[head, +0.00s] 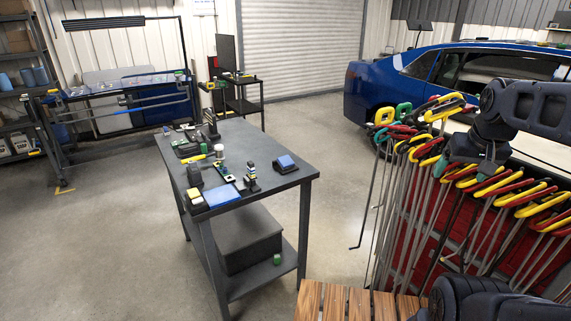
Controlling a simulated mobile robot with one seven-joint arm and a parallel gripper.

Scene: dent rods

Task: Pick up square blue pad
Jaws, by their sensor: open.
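A flat blue pad (221,195), roughly square, lies near the front left edge of the dark work table (258,193). A smaller blue-topped dark block (286,163) sits near the table's right corner. I cannot tell for certain which of the two is the square blue pad. My gripper (455,168) hangs at the right, in front of the rod rack and well apart from the table. It is open, and its fingertips are hard to make out against the rods. No pad is seen in it.
Dent rods with red, yellow and green handles (520,195) crowd the right side. Several small tools cover the table top. A wooden slatted surface (335,303) is at the bottom. A blue car (400,80) stands behind. Floor left of the table is clear.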

